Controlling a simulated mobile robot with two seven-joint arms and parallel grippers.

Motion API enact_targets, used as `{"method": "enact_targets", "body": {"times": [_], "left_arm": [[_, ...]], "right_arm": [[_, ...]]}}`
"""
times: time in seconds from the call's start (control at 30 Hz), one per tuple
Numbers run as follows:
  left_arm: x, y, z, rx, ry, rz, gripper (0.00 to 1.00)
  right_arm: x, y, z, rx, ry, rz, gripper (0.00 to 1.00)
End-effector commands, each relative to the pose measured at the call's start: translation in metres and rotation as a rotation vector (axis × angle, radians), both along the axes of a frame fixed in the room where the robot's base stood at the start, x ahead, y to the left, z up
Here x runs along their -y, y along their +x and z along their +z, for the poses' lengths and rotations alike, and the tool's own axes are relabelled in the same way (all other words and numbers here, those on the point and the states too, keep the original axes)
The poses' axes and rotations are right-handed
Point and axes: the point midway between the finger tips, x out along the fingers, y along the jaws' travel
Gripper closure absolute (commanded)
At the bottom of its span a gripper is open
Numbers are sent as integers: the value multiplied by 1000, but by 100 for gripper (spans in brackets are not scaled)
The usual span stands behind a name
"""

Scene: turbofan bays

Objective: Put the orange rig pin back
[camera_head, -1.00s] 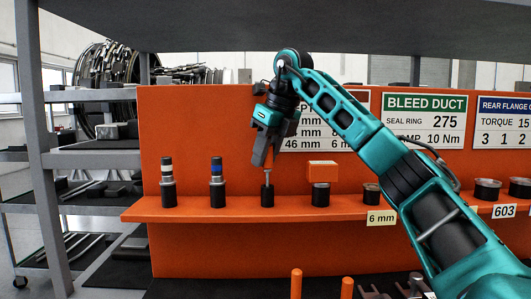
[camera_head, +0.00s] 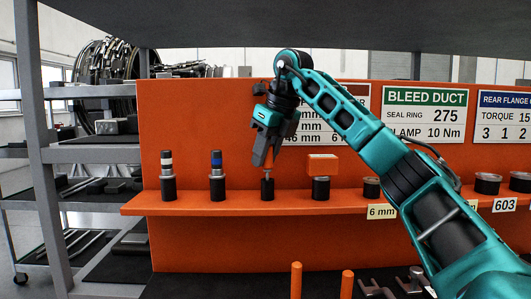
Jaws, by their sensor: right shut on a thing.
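My right gripper (camera_head: 265,160) is shut on the orange rig pin (camera_head: 269,157). The pin's orange handle shows between the fingers, and its grey shank (camera_head: 268,173) points down, nearly upright. The shank's lower end is at the mouth of a black holder (camera_head: 267,189) on the orange shelf (camera_head: 240,203). The tip is hidden and looks to be inside the holder. My left gripper is not in view.
Left of the holder stand a white-banded pin (camera_head: 167,176) and a blue-banded pin (camera_head: 216,176) in black holders. Close on the right is an orange block (camera_head: 322,164) over another holder (camera_head: 320,188). The orange back panel (camera_head: 200,115) rises behind.

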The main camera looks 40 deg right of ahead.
Motion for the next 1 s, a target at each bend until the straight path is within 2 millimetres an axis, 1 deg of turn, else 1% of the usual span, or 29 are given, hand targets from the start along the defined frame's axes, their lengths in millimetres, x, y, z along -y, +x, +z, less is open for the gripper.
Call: {"method": "enact_targets", "body": {"times": [1.0], "left_arm": [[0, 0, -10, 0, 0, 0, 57]], "right_arm": [[0, 0, -16, 1, 0, -1, 100]]}}
